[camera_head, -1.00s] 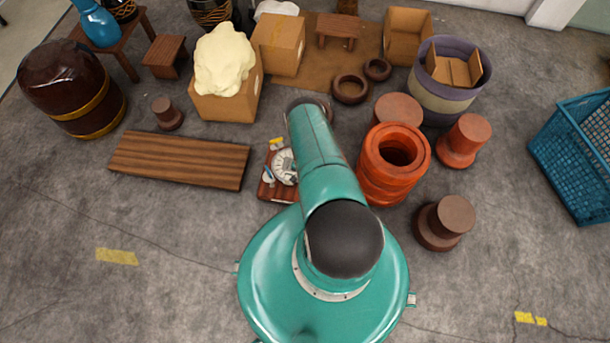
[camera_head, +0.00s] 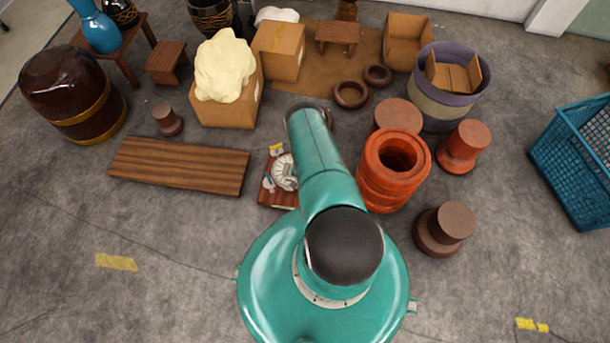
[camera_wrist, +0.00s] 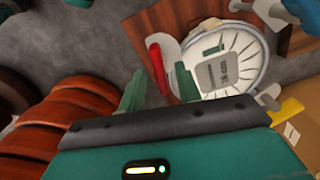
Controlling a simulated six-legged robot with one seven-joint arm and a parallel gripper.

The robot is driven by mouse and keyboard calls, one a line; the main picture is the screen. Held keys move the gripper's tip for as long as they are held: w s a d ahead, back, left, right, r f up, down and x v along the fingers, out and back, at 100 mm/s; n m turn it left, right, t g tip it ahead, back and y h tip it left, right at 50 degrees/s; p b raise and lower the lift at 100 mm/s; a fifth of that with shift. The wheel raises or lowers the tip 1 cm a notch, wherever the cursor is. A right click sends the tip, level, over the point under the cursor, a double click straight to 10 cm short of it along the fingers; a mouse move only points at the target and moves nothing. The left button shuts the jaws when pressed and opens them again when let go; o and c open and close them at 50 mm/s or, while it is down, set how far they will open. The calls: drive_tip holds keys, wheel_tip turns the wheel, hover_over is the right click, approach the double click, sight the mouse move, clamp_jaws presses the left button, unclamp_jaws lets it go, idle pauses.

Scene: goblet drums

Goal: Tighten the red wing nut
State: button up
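A red winged piece (camera_wrist: 157,66), which looks like the red wing nut, stands at the left edge of a white dial (camera_wrist: 243,45) in the wrist view. My gripper (camera_wrist: 158,85) has its two green fingers apart. In the head view the dial (camera_head: 284,172) sits on a small brown wooden board (camera_head: 277,198) beside my teal arm. The arm hides my gripper and the red piece there.
Stacked orange-red clay rings (camera_head: 392,165) stand close right of my arm. A wooden plank (camera_head: 180,164) lies left. Bare floor is free at the lower left.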

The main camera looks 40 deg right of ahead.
wheel_tip(320, 180, up, 13)
drive_tip(key=shift+r, duration=0.2)
idle(0.3)
idle(1.2)
